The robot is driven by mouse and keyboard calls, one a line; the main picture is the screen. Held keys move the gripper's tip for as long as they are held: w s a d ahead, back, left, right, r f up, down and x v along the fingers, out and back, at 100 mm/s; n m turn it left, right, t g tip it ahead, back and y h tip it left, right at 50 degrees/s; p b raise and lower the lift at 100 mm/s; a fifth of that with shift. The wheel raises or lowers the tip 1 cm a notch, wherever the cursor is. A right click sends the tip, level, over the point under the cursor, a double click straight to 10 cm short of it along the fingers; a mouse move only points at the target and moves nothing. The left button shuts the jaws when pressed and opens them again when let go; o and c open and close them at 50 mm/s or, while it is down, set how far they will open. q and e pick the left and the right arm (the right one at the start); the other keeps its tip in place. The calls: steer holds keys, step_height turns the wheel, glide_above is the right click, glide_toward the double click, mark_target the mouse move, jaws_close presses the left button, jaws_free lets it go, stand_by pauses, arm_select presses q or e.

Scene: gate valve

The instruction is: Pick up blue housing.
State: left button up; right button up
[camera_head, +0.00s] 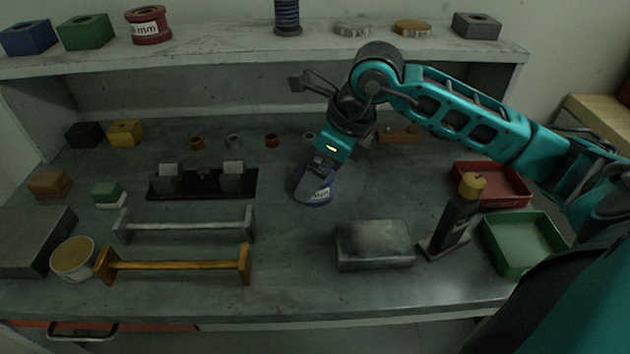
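The blue housing (313,193), with a white label marked "mm", is at the middle of the workbench, directly under my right gripper (319,174). My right arm reaches in from the right and its gripper points down at the housing. The fingers are at the housing's top and hide part of it. I cannot tell whether they are closed on it, or whether the housing rests on the bench or is slightly raised. My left gripper is not in view.
A black fixture (201,185) stands left of the housing. A red tray (505,190) and a green tray (523,243) are at right. Grey (185,226) and orange (175,265) bars are front left.

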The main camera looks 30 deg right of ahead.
steer(key=shift+x, duration=0.95)
jaws_close()
steer(key=shift+w+d+r, duration=0.1)
steer(key=shift+r, duration=0.05)
